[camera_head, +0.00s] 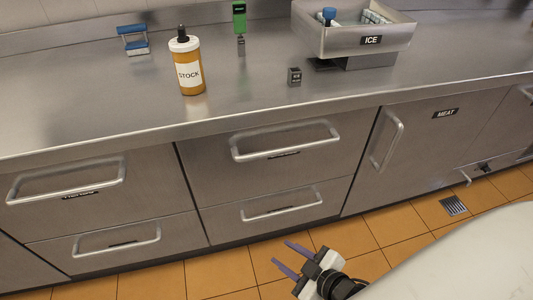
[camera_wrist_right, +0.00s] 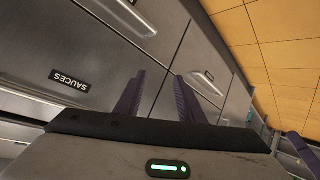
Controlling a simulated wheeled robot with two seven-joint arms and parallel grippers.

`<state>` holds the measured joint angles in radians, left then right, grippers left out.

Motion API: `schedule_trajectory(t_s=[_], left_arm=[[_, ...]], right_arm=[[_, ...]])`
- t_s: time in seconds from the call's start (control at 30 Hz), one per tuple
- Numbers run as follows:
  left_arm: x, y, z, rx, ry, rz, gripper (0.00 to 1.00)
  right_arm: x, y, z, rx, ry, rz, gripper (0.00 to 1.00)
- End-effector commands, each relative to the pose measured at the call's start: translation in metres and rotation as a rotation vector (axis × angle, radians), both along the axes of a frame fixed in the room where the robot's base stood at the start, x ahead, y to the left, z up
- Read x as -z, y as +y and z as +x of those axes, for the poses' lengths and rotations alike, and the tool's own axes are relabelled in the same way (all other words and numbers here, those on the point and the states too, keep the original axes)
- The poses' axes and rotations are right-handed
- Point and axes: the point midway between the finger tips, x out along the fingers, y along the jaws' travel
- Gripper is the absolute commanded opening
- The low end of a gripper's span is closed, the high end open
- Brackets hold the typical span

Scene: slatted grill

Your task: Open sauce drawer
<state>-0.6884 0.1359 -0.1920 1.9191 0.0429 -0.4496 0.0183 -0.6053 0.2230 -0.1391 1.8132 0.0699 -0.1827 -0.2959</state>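In the right wrist view, a steel drawer front bears an upside-down SAUCES label (camera_wrist_right: 69,80). The drawer labels in the head view are too small to read, so I cannot tell for sure which front there is the sauce drawer. My right gripper (camera_head: 280,252) is open and empty over the floor, in front of and apart from the drawers. Its two purple fingers (camera_wrist_right: 160,75) point toward the fronts in the wrist view. A purple finger-like part (camera_wrist_right: 300,145) at that view's right edge looks like my left gripper; its opening is hidden.
Drawers with bar handles (camera_head: 285,140) line the counter, and look shut. A MEAT door (camera_head: 445,113) is to the right. The tiled floor (camera_head: 235,270) is clear.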

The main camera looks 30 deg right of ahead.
Motion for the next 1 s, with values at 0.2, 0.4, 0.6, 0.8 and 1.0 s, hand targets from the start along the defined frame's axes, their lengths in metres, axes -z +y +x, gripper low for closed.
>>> schedule_trajectory(t_s=[0.2, 0.4, 0.6, 0.8, 1.0], left_arm=[[0.032, -0.012, 0.008, 0.022, -0.018, -0.008, 0.41], [0.040, -0.016, 0.013, 0.030, -0.026, -0.010, 0.41], [0.036, -0.018, 0.015, 0.031, -0.036, -0.012, 0.41], [0.039, -0.018, 0.012, 0.030, -0.028, -0.013, 0.41], [0.043, -0.018, 0.009, 0.029, -0.023, -0.015, 0.41]], right_arm=[[-0.031, -0.093, 0.089, -0.212, -0.498, -0.606, 0.36], [-0.083, -0.145, 0.122, -0.244, -0.786, -1.044, 0.36], [-0.105, -0.157, 0.135, -0.234, -0.866, -1.179, 0.36], [-0.112, -0.151, 0.167, -0.232, -0.868, -1.180, 0.36], [-0.118, -0.145, 0.202, -0.234, -0.864, -1.178, 0.36]])
